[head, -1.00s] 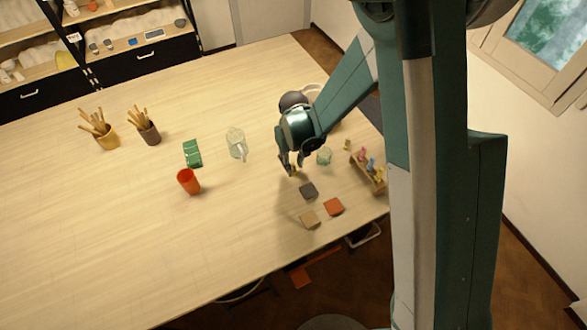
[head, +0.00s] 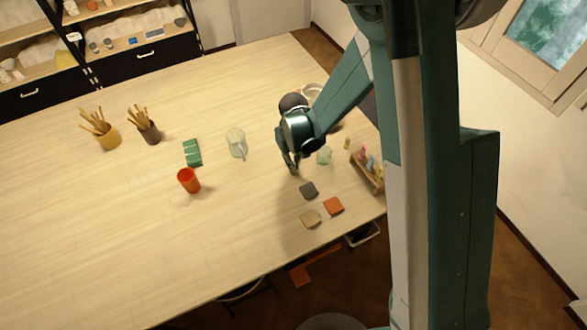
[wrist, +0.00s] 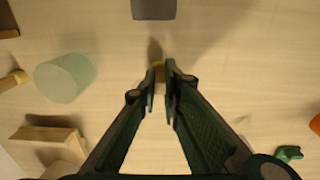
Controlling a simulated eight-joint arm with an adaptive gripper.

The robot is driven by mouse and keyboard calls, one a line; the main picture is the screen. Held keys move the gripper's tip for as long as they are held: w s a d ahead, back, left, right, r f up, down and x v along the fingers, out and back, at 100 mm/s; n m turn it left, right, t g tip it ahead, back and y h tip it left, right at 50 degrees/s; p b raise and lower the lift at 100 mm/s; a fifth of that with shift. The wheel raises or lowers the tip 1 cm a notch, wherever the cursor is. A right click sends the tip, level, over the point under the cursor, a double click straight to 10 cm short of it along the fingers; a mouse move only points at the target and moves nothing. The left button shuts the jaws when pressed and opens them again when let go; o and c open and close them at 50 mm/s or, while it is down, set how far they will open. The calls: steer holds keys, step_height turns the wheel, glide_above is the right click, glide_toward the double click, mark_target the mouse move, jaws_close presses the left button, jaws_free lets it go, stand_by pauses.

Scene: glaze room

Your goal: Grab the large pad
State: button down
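Three flat square pads lie near the table's front right: a dark grey one (head: 308,190), an orange-red one (head: 333,206) and a tan one (head: 310,219). They look close in size, so I cannot tell which is the large one. The dark grey pad also shows at the top of the wrist view (wrist: 153,8). My gripper (head: 293,171) points down just behind the grey pad, apart from it. In the wrist view my fingers (wrist: 161,88) are close together with a narrow gap.
A greenish glass (head: 324,156) and a wooden rack with coloured pieces (head: 368,182) stand right of my gripper. The table's left front is clear.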

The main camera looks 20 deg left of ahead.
steer(key=shift+r, duration=0.15)
stand_by(0.3)
steer(key=shift+r+b, duration=0.8)
steer(key=shift+r, duration=4.1)
